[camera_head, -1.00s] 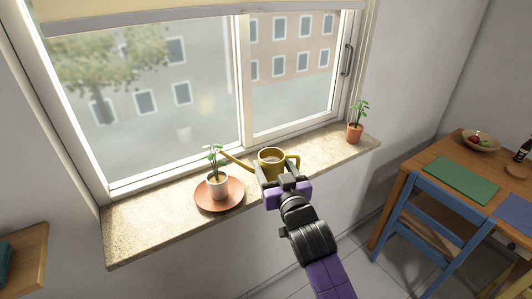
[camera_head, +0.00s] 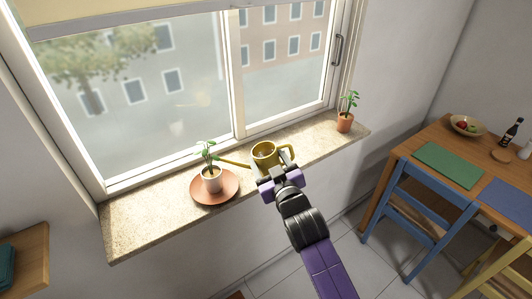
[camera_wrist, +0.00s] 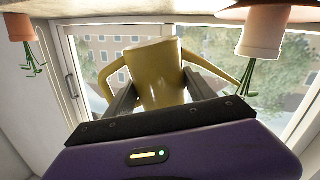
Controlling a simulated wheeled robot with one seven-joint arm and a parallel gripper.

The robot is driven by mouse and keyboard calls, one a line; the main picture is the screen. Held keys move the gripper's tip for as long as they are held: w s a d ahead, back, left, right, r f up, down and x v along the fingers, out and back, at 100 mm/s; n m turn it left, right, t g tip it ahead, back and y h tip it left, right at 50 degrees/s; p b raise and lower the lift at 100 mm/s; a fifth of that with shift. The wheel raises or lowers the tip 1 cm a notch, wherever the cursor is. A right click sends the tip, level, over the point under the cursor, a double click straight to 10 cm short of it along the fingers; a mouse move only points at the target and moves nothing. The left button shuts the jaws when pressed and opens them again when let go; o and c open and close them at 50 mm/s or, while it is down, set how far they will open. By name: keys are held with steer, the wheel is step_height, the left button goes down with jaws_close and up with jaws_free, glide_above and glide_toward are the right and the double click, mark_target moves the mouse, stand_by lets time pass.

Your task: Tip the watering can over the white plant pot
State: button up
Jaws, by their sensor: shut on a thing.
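My gripper (camera_head: 272,170) is shut on the body of the yellow watering can (camera_head: 265,153), one finger on each side. The can also shows between the fingers (camera_wrist: 160,92) in the wrist view, which is upside down. It leans slightly left, its spout (camera_head: 235,163) pointing left and its handle to the right. The spout tip is close to the leaves of the plant in the white pot (camera_head: 212,182), above the pot's rim. The pot stands upright on a terracotta saucer (camera_head: 228,191) on the sill; it also shows in the wrist view (camera_wrist: 262,38). The soil is mostly hidden by leaves.
A speckled window sill (camera_head: 135,228) runs below the closed window (camera_head: 150,90). A small terracotta pot (camera_head: 344,123) with a plant stands at its right end. A wooden table (camera_head: 400,155) and a blue chair (camera_head: 395,215) stand to the right. The left sill is clear.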

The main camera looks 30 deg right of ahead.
mark_target(267, 151)
steer(key=shift+r+n, duration=0.1)
steer(key=shift+n, duration=0.2)
steer(key=shift+r+n+p, duration=0.3)
steer(key=shift+r+p, duration=0.2)
steer(key=shift+p, duration=0.4)
stand_by(0.4)
steer(key=shift+a+r+n+g, duration=0.1)
steer(key=shift+r+n+g, duration=0.3)
steer(key=shift+r+n, duration=0.6)
stand_by(4.2)
stand_by(1.0)
